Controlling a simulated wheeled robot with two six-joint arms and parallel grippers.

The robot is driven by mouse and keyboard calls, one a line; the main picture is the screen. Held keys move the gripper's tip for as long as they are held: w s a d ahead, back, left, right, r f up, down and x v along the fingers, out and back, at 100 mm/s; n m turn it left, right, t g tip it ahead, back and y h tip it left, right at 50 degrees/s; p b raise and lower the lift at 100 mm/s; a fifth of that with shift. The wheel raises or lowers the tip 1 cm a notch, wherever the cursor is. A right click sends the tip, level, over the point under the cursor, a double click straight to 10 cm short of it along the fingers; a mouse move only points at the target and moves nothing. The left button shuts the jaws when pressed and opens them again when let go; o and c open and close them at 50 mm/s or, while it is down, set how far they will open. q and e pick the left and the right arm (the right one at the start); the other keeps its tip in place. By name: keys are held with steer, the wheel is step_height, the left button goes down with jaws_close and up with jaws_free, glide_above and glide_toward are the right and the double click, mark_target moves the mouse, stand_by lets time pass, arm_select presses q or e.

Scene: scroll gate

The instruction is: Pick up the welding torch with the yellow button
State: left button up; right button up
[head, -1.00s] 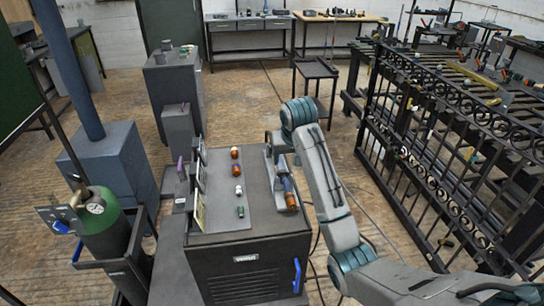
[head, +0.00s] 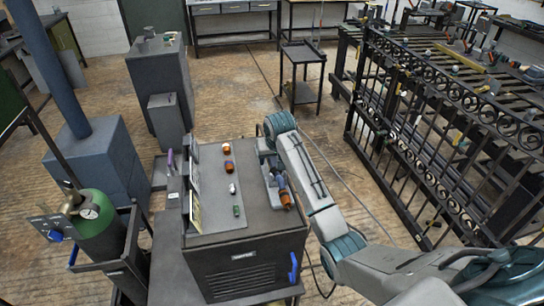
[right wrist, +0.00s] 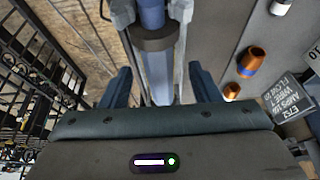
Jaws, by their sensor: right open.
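A torch with a blue body and an orange end (head: 284,192) lies on the right side of the dark welding machine top (head: 262,222). My right gripper (head: 270,168) is over it, with the arm coming in from the right. In the right wrist view, the blue torch body (right wrist: 153,70) with a dark collar runs between the two fingers of my open right gripper (right wrist: 151,14). I cannot tell whether the fingers touch it. No yellow button can be made out on the torch. My left gripper is not in view.
Several small parts stand left of the torch: orange ones (head: 228,166), a white one (head: 232,188) and a green one (head: 237,210). A green gas cylinder (head: 97,225) stands at left, a black scroll gate (head: 440,150) at right. A small black table (head: 303,75) stands behind.

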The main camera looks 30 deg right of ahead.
steer(key=shift+w+f, duration=0.15)
steer(key=shift+f, duration=0.55)
steer(key=shift+w+f, duration=0.15)
steer(key=shift+d, duration=0.1)
steer(key=c, duration=1.2)
